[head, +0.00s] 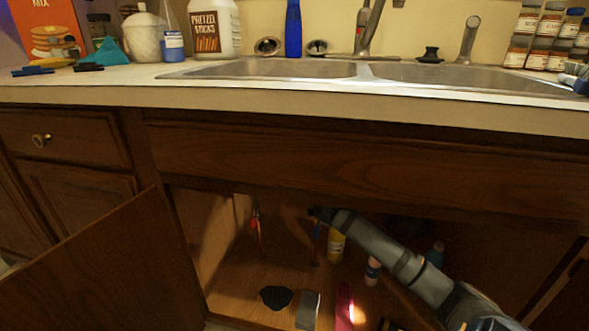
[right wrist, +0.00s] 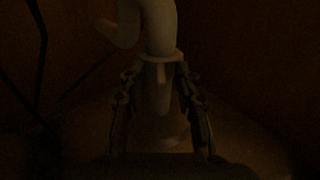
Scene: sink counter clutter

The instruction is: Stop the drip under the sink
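The cabinet under the sink (head: 262,290) stands open, and my right arm reaches into it from the lower right. My right gripper (head: 318,213) is at the dark back of the cabinet; its fingers are too dark to make out there. In the right wrist view, a pale curved drain pipe (right wrist: 160,25) with a wider collar (right wrist: 161,57) stands straight ahead. The two fingers of the right gripper (right wrist: 160,85) are spread, one either side of the pipe just below the collar. Contact is hard to see. No drip is visible.
A yellow bottle (head: 336,247), a white bottle (head: 372,271), a dark bowl-like item (head: 276,297), a grey box (head: 308,311) and a red item (head: 344,308) stand on the cabinet floor. The open door (head: 110,265) is at left. The sink (head: 270,68) is above.

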